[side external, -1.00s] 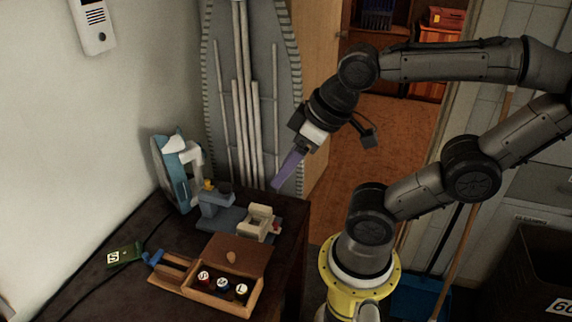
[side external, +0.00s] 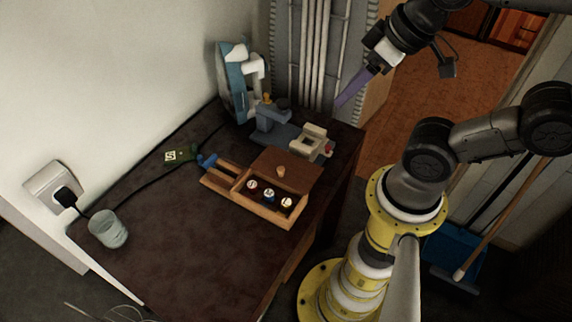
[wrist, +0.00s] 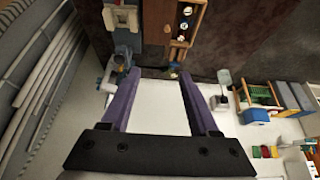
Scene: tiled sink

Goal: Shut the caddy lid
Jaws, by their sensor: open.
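The wooden caddy (side external: 247,205) sits on the dark table in the side view, its lid (side external: 300,175) open and lying back behind the compartments. A round knob (side external: 281,172) is on the lid. Several round labelled items (side external: 269,195) show inside the right compartment. In the wrist view the caddy (wrist: 174,56) is at the top centre with the lid (wrist: 154,24) to its left. My gripper (side external: 343,102) is open and empty, above and behind the caddy at the table's back right, apart from it. Its two purple fingers also show in the wrist view (wrist: 155,78).
A blue and white iron (side external: 236,80) and a blue-grey device with a cream part (side external: 312,136) stand behind the caddy. A green tag (side external: 180,156) and a glass (side external: 108,230) are to the left. The table's front left is mostly clear.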

